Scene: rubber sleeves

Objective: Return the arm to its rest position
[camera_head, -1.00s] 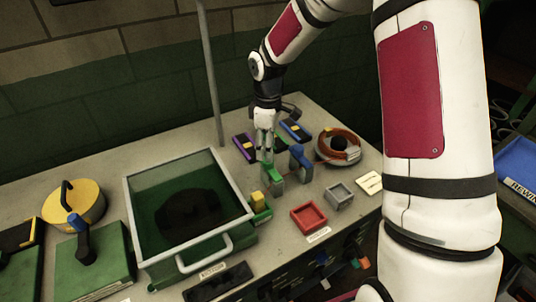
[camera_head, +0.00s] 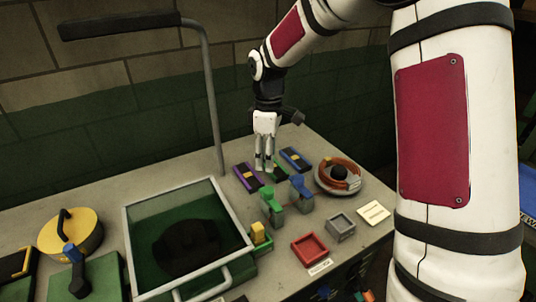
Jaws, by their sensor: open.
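My gripper (camera_head: 265,164) hangs at the end of my white arm (camera_head: 295,40), pointing down over the back middle of the bench. Its fingers look apart and nothing shows between them. They stand behind a green clamp-like block (camera_head: 271,206) and a blue clamp-like block (camera_head: 300,194), and overlap the gap between a purple box (camera_head: 247,178) and a blue box (camera_head: 296,159). I cannot tell how high the fingertips are above the bench.
A coil of brown tubing (camera_head: 340,175) sits right of the blocks. A red tray (camera_head: 310,249) and a grey tray (camera_head: 341,226) lie in front. A green glass-topped case (camera_head: 190,235) and a tall lamp post (camera_head: 212,100) stand left. A yellow lidded pot (camera_head: 70,233) is farther left.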

